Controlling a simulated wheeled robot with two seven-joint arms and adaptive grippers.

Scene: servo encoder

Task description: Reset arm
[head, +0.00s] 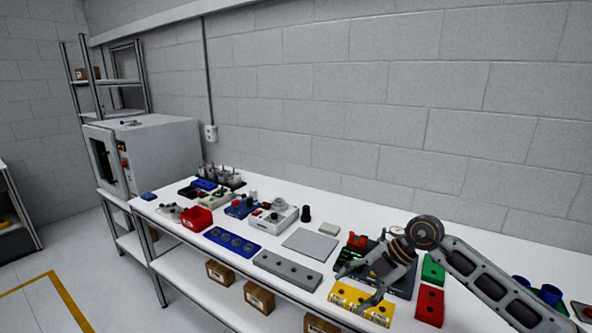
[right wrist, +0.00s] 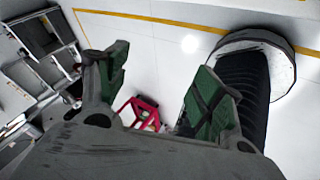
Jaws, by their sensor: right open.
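My right arm comes in from the right in the head view, over the right part of the white workbench (head: 150,210). Its gripper (head: 357,284) hangs above the black board (head: 402,284) and the yellow block (head: 352,297), with its fingers spread. I cannot tell whether it touches anything there. In the right wrist view, the two green-padded fingers of this gripper (right wrist: 160,88) stand wide apart with nothing held between them. My left gripper is in neither view.
A blue tray (head: 232,243), a grey block (head: 287,270), a flat grey plate (head: 310,244) and a red block (head: 429,306) lie on the bench. A grey machine (head: 165,152) stands at the left end. In the right wrist view, a red frame (right wrist: 140,112) stands on the pale floor.

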